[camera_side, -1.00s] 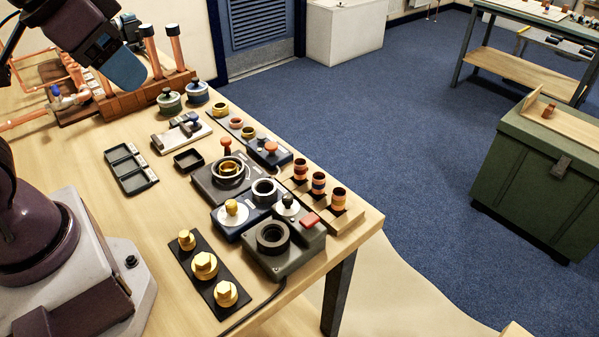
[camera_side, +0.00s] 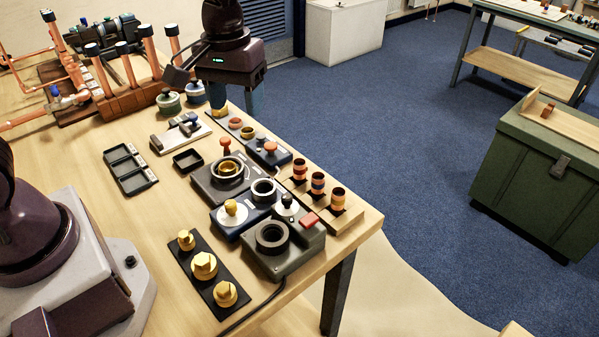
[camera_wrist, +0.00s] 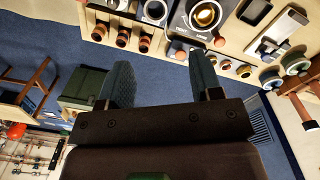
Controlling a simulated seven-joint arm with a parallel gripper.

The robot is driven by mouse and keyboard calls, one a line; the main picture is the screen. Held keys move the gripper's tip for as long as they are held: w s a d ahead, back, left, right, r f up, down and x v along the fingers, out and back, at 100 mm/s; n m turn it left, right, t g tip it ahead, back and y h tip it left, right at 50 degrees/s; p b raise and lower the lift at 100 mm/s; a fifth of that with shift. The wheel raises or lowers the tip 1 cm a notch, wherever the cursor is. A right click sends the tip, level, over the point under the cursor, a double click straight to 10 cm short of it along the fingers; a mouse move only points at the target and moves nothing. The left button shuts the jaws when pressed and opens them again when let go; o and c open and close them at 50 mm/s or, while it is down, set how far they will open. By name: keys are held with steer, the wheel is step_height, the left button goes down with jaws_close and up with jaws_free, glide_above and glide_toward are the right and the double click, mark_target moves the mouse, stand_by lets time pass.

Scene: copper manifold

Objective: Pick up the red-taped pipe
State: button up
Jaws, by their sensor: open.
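Three short copper pipes stand in a row on a wooden rack (camera_side: 347,215) at the table's right edge. The pipe with a red band (camera_side: 300,172) looks like the farthest one; the middle pipe (camera_side: 318,184) has a blue band and the nearest (camera_side: 338,199) a yellow one. The rack pipes also show at top left in the wrist view (camera_wrist: 122,38), their band colours unclear. My gripper (camera_side: 235,106) is open and empty, pointing down near the table's far right edge, well behind the rack. Its two blue fingers spread apart in the wrist view (camera_wrist: 160,62).
Fixtures with a black ring (camera_side: 272,236) and knobs fill the middle of the table. Brass fittings (camera_side: 204,265) lie on a black strip in front. Upright copper pipes with black caps (camera_side: 125,62) stand at far left.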

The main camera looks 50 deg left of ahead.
mark_target(300, 162)
steer(key=w+f+n, duration=0.3)
steer(key=w+n, duration=0.1)
steer(key=n, duration=0.1)
steer(key=w+f+n, duration=0.3)
steer(key=w+n, duration=0.1)
steer(key=w+f+n, duration=0.4)
steer(key=n, duration=0.1)
steer(key=shift+n, duration=0.3)
step_height(300, 162, down, 7)
steer(key=shift+r, duration=0.15)
steer(key=shift+w+d+f, duration=0.1)
steer(key=shift+d+f, duration=0.05)
steer(key=shift+f, duration=0.8)
steer(key=shift+w+d+f, duration=0.1)
steer(key=shift+d+f, duration=0.05)
steer(key=shift+f, duration=0.85)
steer(key=shift+w+d+f, duration=0.1)
steer(key=shift+d+f, duration=0.05)
steer(key=shift+f, duration=0.8)
steer(key=c, duration=1)
steer(key=shift+r, duration=0.1)
